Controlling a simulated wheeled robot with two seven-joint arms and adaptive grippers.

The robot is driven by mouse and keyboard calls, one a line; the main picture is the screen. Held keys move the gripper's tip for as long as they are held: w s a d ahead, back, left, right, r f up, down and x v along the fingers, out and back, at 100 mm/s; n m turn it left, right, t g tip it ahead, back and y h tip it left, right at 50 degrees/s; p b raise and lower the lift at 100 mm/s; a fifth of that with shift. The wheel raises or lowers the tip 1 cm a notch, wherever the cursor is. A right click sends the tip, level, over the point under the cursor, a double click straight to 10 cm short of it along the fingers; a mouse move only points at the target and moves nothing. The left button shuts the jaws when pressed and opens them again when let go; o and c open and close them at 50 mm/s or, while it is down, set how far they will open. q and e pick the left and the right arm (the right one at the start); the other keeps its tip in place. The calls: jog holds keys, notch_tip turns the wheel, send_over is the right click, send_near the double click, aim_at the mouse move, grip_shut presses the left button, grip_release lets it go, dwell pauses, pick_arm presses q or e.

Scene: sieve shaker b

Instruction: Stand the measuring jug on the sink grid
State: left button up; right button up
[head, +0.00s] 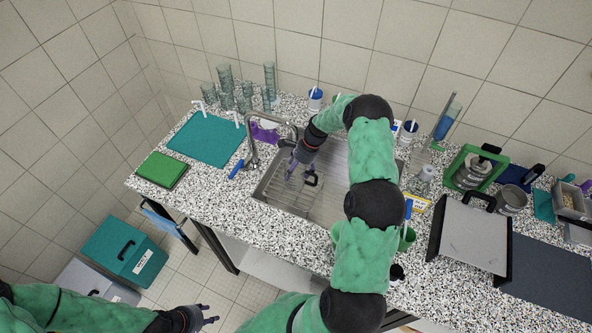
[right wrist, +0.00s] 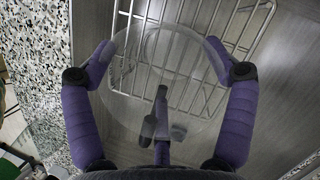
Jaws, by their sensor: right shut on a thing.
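The measuring jug (right wrist: 127,70) is clear and round, with a dark handle, and is seen from above between my right fingers in the right wrist view. My right gripper (right wrist: 165,73) is shut on it. In the head view my right gripper (head: 294,170) reaches down into the left part of the sink, and the jug's dark handle (head: 312,179) shows beside it. The sink grid (right wrist: 228,35) is a wire rack below the jug; it also shows in the head view (head: 283,197). Whether the jug touches the grid cannot be told. My left gripper (head: 208,314) is open and empty, away from the counter.
The steel sink (head: 330,208) has a curved tap (head: 251,150) at its left. A teal mat (head: 206,139), a green board (head: 162,169) and glass cylinders stand further left. A grey tray (head: 470,235) and a green frame (head: 472,169) are on the right. My right arm hides part of the sink.

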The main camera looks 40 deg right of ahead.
jog(key=shift+f, duration=0.2)
jog(key=o, duration=1)
jog(key=shift+r, duration=0.2)
jog(key=v, duration=1.2)
jog(key=shift+b, duration=0.35)
